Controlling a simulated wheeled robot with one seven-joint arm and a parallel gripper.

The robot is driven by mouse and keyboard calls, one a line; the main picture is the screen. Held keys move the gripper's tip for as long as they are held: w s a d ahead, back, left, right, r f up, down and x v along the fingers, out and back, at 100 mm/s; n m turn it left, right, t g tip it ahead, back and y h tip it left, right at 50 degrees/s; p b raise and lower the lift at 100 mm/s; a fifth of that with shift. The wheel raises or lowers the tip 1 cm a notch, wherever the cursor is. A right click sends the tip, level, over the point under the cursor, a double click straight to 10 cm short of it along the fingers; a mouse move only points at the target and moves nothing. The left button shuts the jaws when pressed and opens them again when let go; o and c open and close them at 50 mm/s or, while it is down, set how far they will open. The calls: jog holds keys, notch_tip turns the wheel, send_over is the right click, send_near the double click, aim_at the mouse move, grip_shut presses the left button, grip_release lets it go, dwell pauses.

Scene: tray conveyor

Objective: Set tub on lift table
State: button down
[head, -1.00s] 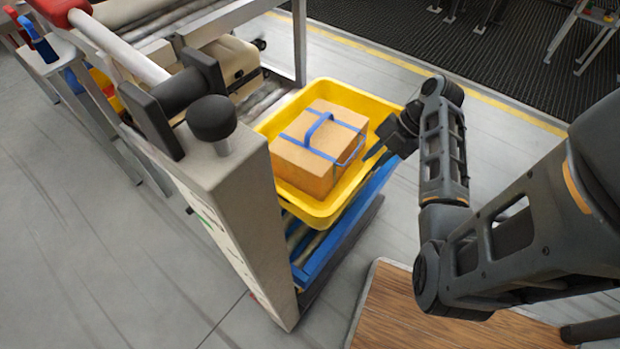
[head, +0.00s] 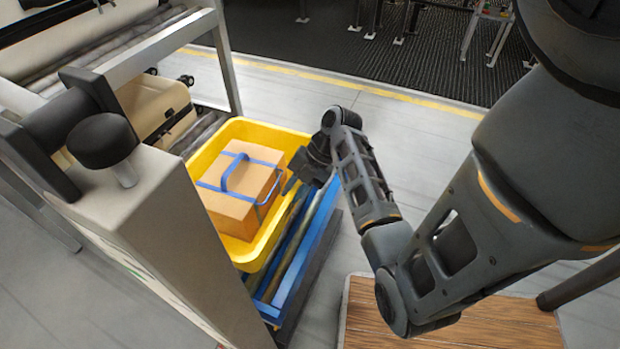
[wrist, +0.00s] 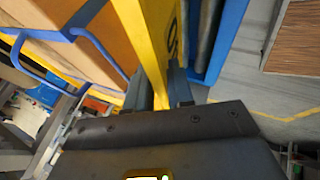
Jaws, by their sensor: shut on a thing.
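The yellow tub (head: 250,262) is over the blue lift table (head: 303,250), next to the end of the roller conveyor. A cardboard box (head: 238,197) with blue straps and a handle lies in the tub. My gripper (head: 291,187) is at the tub's right side. In the wrist view, my gripper's fingers (wrist: 157,82) are shut on the tub's yellow wall (wrist: 150,40), one on each side. The blue frame and grey rollers of the lift table show to the right of the tub. Whether the tub rests fully on the table is hidden.
A beige post with a black knob (head: 100,140) rises close at the tub's left. A wooden platform (head: 470,325) is at lower right. Grey floor is open to the right.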

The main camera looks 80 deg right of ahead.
jog(key=shift+w+a+f, duration=0.25)
jog(key=shift+w+f, duration=0.05)
jog(key=shift+w, duration=0.25)
jog(key=shift+w+a+f, duration=0.25)
jog(key=shift+w+f, duration=0.05)
jog(key=shift+w, duration=0.2)
jog(key=shift+f+b, duration=0.55)
jog(key=shift+f, duration=1.4)
jog(key=c, duration=1)
grip_release()
jog(key=shift+s+a+f, duration=0.1)
jog(key=shift+s, duration=0.05)
